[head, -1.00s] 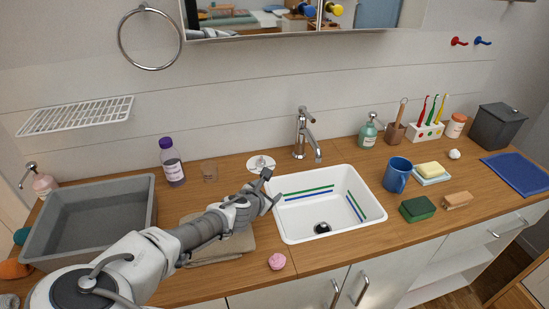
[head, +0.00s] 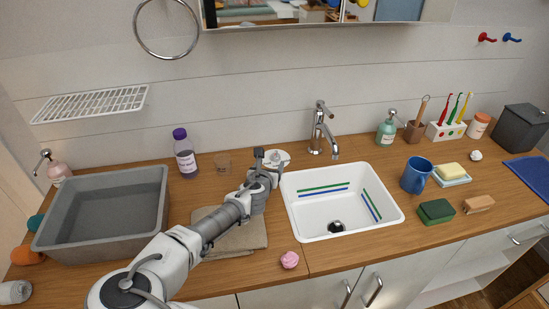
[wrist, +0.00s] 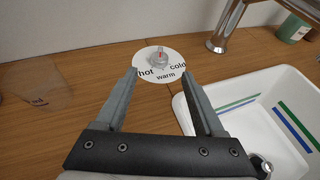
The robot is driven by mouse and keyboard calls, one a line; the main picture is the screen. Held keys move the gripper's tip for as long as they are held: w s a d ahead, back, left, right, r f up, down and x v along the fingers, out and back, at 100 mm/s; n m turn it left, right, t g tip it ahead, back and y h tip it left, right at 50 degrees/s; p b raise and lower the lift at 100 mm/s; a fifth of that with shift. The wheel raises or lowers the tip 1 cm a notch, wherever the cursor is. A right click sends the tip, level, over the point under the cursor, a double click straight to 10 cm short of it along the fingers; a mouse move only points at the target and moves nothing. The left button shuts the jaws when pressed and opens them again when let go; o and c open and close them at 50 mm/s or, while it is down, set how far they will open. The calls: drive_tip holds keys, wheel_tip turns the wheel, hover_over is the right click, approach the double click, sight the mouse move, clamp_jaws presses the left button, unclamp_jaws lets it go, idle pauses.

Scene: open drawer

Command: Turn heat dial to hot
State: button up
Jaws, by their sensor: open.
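The heat dial (wrist: 159,62) is a white disc on the counter with a small grey knob (wrist: 158,61) at its middle. In the wrist view it reads "hot" at left, "warm" at the near side and "cold" at right. A red mark on the knob lies toward the far side, near none of the words. My gripper (wrist: 159,73) is open and empty, its fingertips apart on either side of the disc's near part. In the head view my gripper (head: 266,157) partly covers the left side of the dial (head: 283,160). I cannot tell its height above the dial.
The sink (head: 340,203) and the faucet (head: 320,130) stand right of the dial. A folded towel (head: 240,235) lies under my arm. A grey basin (head: 105,213) is at left.

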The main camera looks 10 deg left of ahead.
sight(274, 157)
drive_tip(key=x, duration=0.8)
drive_tip(key=shift+w, duration=0.1)
clamp_jaws()
